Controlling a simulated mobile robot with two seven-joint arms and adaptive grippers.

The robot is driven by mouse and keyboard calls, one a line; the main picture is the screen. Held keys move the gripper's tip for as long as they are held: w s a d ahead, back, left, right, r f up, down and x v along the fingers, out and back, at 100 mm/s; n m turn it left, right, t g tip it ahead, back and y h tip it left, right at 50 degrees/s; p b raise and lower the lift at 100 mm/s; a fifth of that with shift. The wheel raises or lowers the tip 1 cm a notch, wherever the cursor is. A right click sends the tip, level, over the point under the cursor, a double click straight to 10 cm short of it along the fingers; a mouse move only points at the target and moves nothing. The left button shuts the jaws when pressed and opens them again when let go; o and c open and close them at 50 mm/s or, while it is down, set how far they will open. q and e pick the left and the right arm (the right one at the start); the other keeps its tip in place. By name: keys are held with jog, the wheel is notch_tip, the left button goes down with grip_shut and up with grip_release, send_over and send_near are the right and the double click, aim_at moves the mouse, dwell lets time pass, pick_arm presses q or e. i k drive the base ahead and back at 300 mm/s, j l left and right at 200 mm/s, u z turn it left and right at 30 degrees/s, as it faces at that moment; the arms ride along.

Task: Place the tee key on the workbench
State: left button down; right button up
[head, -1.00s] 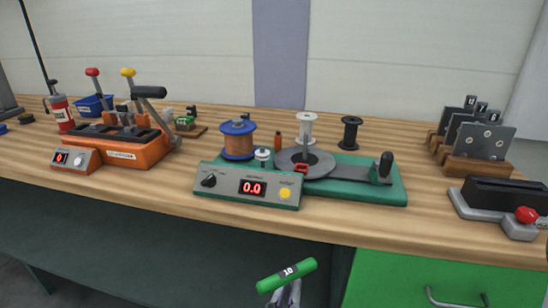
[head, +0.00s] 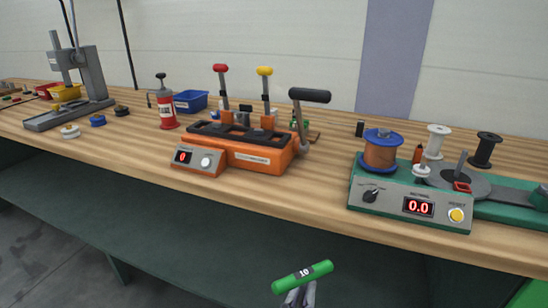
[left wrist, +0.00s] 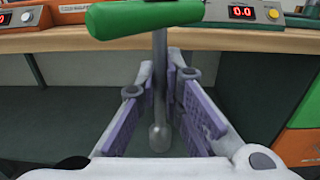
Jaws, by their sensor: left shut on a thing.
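The tee key (head: 302,276) has a green cross handle with a dark label reading 10. In the left wrist view its green handle (left wrist: 145,15) is at the top and its grey shaft (left wrist: 160,80) runs down between the finger pads. My left gripper (head: 300,296) is shut on the shaft below the handle. It holds the key in front of the workbench (head: 240,190), clear of the top. The lower shaft is out of the head view. My right gripper is not in view.
An orange machine (head: 240,145) with levers stands mid-bench. A green winding unit (head: 410,205) is at the right, a grey press (head: 80,90) at the left. Bare wood lies along the front edge. A dark lower shelf (head: 150,220) runs beneath.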

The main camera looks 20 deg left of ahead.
aim_at(103, 146)
jog(key=k+j, duration=0.1)
jog(key=j, duration=0.35)
jog(key=k+j, duration=0.1)
jog(key=j, duration=0.35)
jog(key=j+u, duration=0.1)
jog(key=j, duration=0.35)
jog(key=k, duration=0.05)
